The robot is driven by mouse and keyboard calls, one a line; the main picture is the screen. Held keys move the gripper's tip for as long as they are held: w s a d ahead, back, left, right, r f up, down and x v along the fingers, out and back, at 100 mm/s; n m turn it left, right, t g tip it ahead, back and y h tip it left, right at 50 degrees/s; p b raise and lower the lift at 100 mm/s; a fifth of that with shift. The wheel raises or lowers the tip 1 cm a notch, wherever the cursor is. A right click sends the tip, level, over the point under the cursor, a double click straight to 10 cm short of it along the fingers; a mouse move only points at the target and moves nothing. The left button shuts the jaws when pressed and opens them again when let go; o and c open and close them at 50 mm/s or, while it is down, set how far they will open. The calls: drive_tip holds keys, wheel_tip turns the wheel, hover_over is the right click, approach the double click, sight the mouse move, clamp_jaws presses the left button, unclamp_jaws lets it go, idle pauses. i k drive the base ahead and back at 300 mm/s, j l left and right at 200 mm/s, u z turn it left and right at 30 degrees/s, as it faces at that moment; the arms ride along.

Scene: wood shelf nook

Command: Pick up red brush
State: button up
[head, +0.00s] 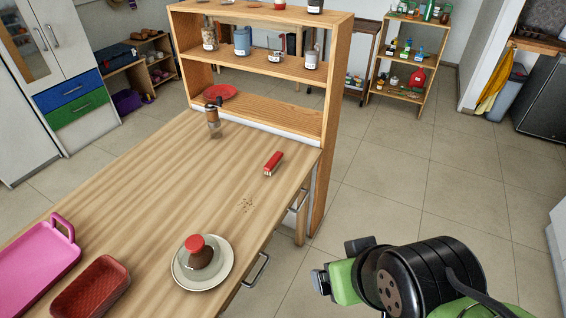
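A red brush (273,163) with pale bristles along its lower side lies on the wooden table (160,190), near the table's right edge and in front of the shelf. My gripper (339,264) is at the lower right, over the floor beyond the table's right edge. It is well apart from the brush and nearer to the camera. Its two dark fingers are spread, with nothing seen between them.
A plate (188,285) with a red-topped brown jar, a red tray (90,292) and a pink tray (35,270) stand at the table's front. A grinder (213,118) stands at the back. The wooden shelf (335,90) rises behind. Table around the brush is mostly clear.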

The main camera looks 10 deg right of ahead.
sight(270, 168)
drive_tip(key=i+l+u, duration=0.2)
drive_tip(key=u, duration=0.25)
drive_tip(key=i+l+u, duration=0.3)
drive_tip(key=u, duration=0.15)
drive_tip(key=i+l+u, duration=0.2)
drive_tip(key=l+u, duration=0.25)
drive_tip(key=i+l+u, duration=0.15)
drive_tip(key=l+u, duration=0.3)
drive_tip(key=i+l+u, duration=0.1)
drive_tip(key=l+u, duration=0.8)
drive_tip(key=j, duration=0.1)
